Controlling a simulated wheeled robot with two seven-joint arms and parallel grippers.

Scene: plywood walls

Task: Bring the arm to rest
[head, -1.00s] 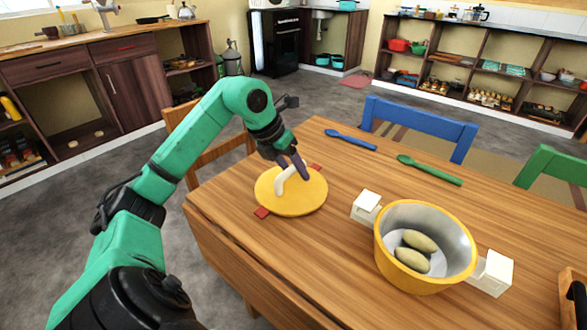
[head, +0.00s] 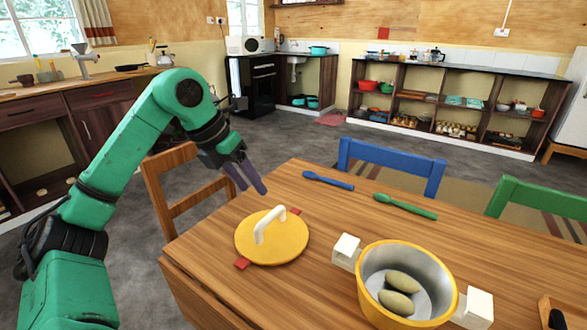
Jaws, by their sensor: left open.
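My left gripper (head: 245,179) is open and empty. It hangs above the table's left edge, up and to the left of the yellow lid. My green left arm comes in from the left. The yellow lid (head: 286,244) lies on the wooden table, with its white handle (head: 270,224) upright and free of the fingers. Small red pieces (head: 242,264) show at the lid's edge. My right gripper is not in view.
A yellow pot (head: 447,302) with white handles holds two potato-like items (head: 402,281) on the wooden table (head: 320,225). A blue spoon (head: 328,181) and a green spoon (head: 405,206) lie behind. Blue (head: 392,160), green (head: 540,196) and wooden chairs (head: 160,200) surround the table.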

